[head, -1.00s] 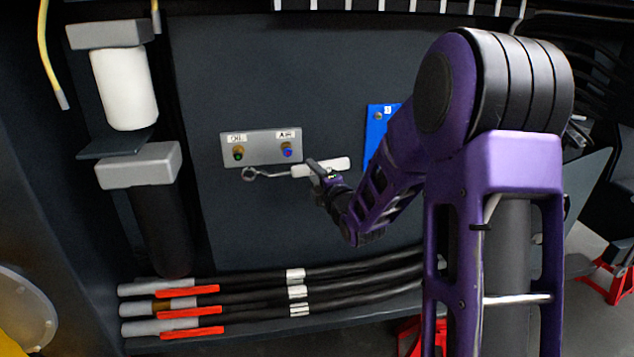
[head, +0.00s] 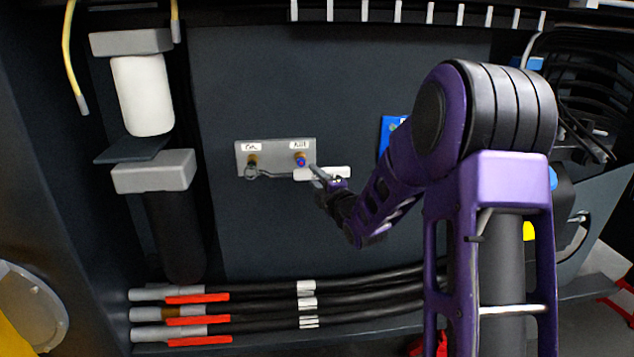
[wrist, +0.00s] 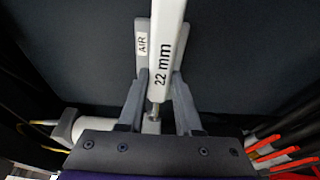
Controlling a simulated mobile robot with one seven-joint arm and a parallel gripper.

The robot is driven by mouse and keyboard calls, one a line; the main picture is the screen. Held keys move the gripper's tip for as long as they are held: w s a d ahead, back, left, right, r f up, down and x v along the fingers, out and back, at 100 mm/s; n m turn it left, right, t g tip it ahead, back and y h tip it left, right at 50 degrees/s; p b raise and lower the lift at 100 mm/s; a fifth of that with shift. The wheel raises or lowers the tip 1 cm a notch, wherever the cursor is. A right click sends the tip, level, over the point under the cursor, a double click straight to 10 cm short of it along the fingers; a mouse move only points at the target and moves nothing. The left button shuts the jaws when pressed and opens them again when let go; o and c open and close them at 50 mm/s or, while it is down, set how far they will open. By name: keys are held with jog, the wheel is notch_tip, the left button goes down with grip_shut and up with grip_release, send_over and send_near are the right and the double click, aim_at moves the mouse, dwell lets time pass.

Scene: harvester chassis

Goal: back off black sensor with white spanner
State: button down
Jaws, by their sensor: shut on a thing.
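The white spanner (head: 322,174) has a white handle and a metal shank with a ring end. My gripper (head: 324,179) is shut on the handle, which reads "22 mm" in the wrist view (wrist: 169,55). The left sensor (head: 252,160) is a small brass fitting with a dark centre on the grey plate (head: 277,150), under a blurred label. The spanner's ring is at this sensor's lower edge; I cannot tell whether it is around it or in front of it. The right sensor (head: 300,160), with a blue and red face, sits under the AIR label, just above the handle.
A blue panel (head: 386,136) is on the dark wall, right of the plate, partly behind my arm. A white canister (head: 142,95) stands at the left. Black hoses with red handles (head: 198,319) run below. The wall beneath the plate is clear.

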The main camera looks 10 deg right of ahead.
jog(key=shift+w, duration=1.35)
jog(key=shift+w+d, duration=0.1)
jog(key=shift+w, duration=0.9)
jog(key=shift+r, duration=0.1)
jog(key=shift+r+n+g, duration=0.3)
jog(key=shift+r+n, duration=0.8)
jog(key=shift+r, duration=0.4)
jog(key=shift+a, duration=0.2)
jog(key=shift+a+r+n+h, duration=0.2)
jog(key=shift+r+n, duration=0.3)
jog(key=shift+r, duration=0.25)
jog(key=shift+a+r+n+h, duration=0.1)
jog(key=shift+a+r+n, duration=0.1)
jog(key=shift+r+n, duration=0.4)
jog(key=shift+r, duration=0.1)
